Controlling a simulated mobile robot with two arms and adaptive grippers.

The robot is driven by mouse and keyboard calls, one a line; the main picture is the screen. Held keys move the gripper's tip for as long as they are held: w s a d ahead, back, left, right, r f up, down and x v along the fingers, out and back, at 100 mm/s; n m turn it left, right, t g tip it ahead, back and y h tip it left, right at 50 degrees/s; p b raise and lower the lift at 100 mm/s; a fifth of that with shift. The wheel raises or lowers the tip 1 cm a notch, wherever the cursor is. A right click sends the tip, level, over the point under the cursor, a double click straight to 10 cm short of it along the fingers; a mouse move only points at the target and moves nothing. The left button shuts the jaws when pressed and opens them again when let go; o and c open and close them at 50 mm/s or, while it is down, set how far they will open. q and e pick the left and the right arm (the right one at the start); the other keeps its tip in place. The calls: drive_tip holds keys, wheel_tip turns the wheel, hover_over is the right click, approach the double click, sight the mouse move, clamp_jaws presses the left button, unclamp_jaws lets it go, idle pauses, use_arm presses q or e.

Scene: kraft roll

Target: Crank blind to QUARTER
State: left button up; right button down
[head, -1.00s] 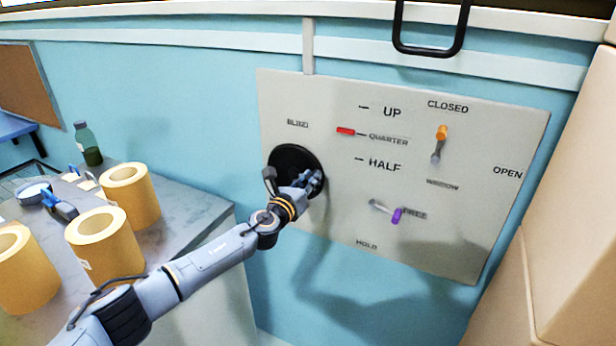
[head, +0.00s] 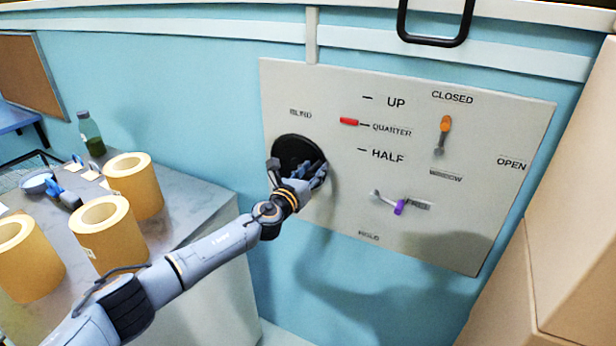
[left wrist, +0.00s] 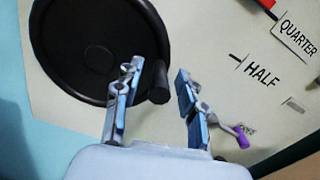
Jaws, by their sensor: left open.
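The grey panel (head: 450,215) on the blue wall carries the black round blind crank (head: 296,150), at its left under the BLIND label. The red pointer (head: 349,121) is level with the tick beside QUARTER (head: 391,130), between UP and HALF. My left gripper (head: 315,176) is in front of the crank's lower right. Contact cannot be told. The crank disc (left wrist: 90,25) fills the upper left there. My right gripper is not in view.
An orange-tipped window lever (head: 444,130) points up towards CLOSED. A purple-tipped lever (head: 399,207) sits lower, near FREE. A counter (head: 190,205) at left holds several tan rolls (head: 133,185) and a green bottle (head: 90,135). Tan boxes (head: 570,170) stand at right.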

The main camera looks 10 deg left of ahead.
use_arm(q)
drive_tip(key=v, duration=1.2)
